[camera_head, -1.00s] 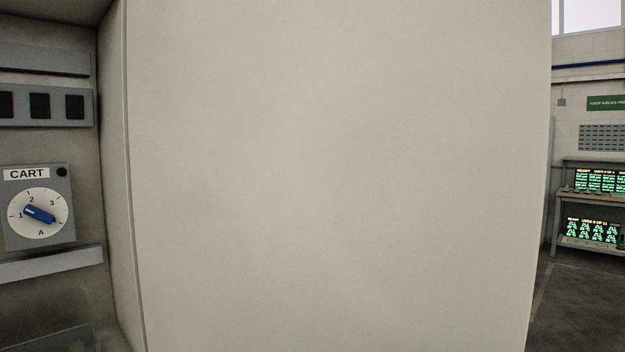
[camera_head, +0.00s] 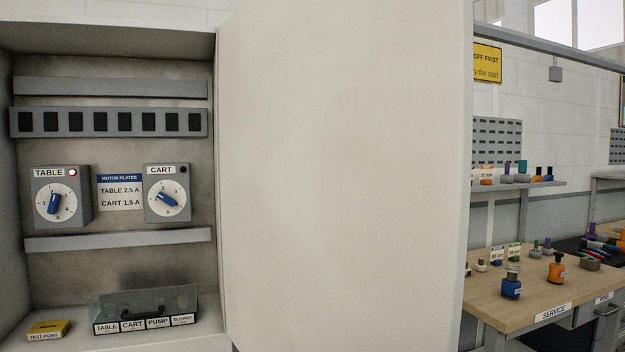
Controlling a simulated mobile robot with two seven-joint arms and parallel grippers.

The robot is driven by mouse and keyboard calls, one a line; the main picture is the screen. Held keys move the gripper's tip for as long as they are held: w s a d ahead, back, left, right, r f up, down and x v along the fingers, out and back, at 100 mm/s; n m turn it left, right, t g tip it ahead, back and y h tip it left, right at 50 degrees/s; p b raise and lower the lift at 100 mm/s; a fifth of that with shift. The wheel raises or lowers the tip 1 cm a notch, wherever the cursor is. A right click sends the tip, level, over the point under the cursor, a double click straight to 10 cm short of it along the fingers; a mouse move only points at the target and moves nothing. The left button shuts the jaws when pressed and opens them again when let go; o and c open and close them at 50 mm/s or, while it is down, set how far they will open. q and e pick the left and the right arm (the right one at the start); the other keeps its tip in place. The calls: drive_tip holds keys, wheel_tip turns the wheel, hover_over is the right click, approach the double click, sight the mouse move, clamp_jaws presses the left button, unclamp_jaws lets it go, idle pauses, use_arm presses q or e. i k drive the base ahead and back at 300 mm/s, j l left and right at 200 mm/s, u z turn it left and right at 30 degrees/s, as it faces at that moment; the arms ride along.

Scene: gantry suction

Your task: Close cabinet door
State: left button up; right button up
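The cabinet door (camera_head: 345,180) is a large pale panel standing open. It is hinged at the right side of the cabinet and fills the middle of the head view. The open cabinet (camera_head: 120,75) is at the left, with its inside showing. In it are a TABLE dial box (camera_head: 78,181) with a lit red lamp and a CART dial box (camera_head: 180,176) with a dark lamp, each with a blue knob. No handle shows on the door. Neither of my grippers is in view.
The cabinet floor holds a yellow test point block (camera_head: 49,330) and a clear-lidded labelled box (camera_head: 146,309). Right of the door, a wooden service bench (camera_head: 520,310) holds small coloured parts, with a shelf (camera_head: 540,185) above. A yellow sign (camera_head: 487,63) hangs behind.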

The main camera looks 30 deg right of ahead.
sight(346, 126)
drive_tip(key=k+l+u, duration=0.15)
drive_tip(key=l, duration=0.2)
drive_tip(key=l+u, duration=0.1)
drive_tip(key=l, duration=0.25)
drive_tip(key=k+l+u, duration=0.15)
drive_tip(key=l, duration=0.2)
drive_tip(key=i+l+u, duration=0.15)
drive_tip(key=l, duration=0.4)
drive_tip(key=l+u, duration=0.15)
drive_tip(key=l, duration=0.35)
drive_tip(key=i+l, duration=0.25)
drive_tip(key=l, duration=0.2)
drive_tip(key=l+u, duration=0.3)
drive_tip(key=k+l+u, duration=0.2)
drive_tip(key=l+u, duration=0.15)
drive_tip(key=l, duration=0.1)
